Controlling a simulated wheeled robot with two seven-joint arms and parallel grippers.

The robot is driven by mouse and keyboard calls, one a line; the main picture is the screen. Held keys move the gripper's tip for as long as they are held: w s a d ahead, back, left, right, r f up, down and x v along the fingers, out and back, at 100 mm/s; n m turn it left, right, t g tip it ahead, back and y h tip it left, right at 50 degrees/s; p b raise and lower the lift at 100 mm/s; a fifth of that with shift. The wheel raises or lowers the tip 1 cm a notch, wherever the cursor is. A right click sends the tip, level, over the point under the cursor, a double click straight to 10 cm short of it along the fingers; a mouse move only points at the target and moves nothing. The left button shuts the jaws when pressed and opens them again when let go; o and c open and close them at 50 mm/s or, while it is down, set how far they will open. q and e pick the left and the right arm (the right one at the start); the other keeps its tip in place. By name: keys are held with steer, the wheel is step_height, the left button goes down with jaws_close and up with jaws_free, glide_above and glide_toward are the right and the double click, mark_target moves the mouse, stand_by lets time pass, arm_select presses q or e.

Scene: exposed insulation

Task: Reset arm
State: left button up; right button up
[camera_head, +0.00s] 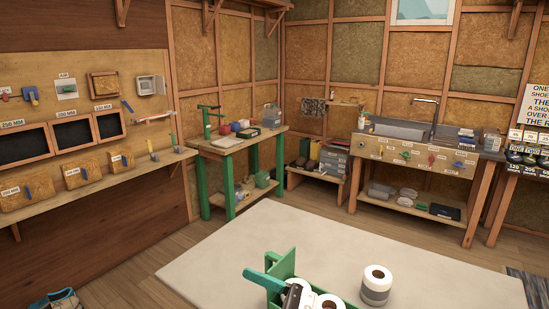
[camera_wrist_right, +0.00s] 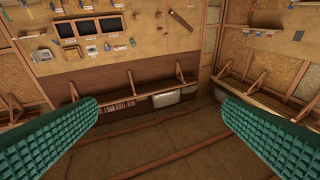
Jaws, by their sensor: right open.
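My right gripper (camera_wrist_right: 158,106) shows in the right wrist view as two teal ridged fingers, one at each side. They are wide apart with nothing between them, so it is open and empty. It points towards the wall with the tool board (camera_wrist_right: 110,40), well short of it.
A green-legged workbench (camera_head: 230,145) stands in the back corner. A sink counter (camera_head: 400,150) stands at the back right, with a low shelf unit (camera_head: 318,178) beside it. A wall shelf (camera_head: 90,190) runs along the left.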

steer(key=w+d+f+m+t+h, duration=0.1)
steer(key=w+d+m+t+h, duration=0.1)
steer(key=d+m+t+h, duration=0.8)
steer(key=w+d+f+m+t+h, duration=0.1)
steer(key=w+d+m+t+h, duration=0.3)
steer(key=m, duration=1.3)
steer(key=s+d+f+m+g+h, duration=0.3)
steer(key=d+f+m+h, duration=0.15)
steer(key=f+m, duration=0.25)
steer(key=s+d+f+m+g+h, duration=0.2)
steer(key=s+d+f+m+h, duration=0.1)
steer(key=d+f+m, duration=0.3)
steer(key=s+f+m+g, duration=0.4)
steer(key=s+f+g, duration=0.25)
steer(key=s, duration=0.35)
steer(key=s+f+m+g, duration=0.45)
steer(key=s+f, duration=0.25)
steer(key=s, duration=0.2)
step_height(320, 180, down, 25)
steer(key=g, duration=0.1)
steer(key=s+d+f+g, duration=0.1)
steer(key=s+d+f, duration=0.2)
steer(key=s+f, duration=1.4)
steer(key=shift+s+n+g+y, duration=0.3)
steer(key=shift+n+y, duration=0.05)
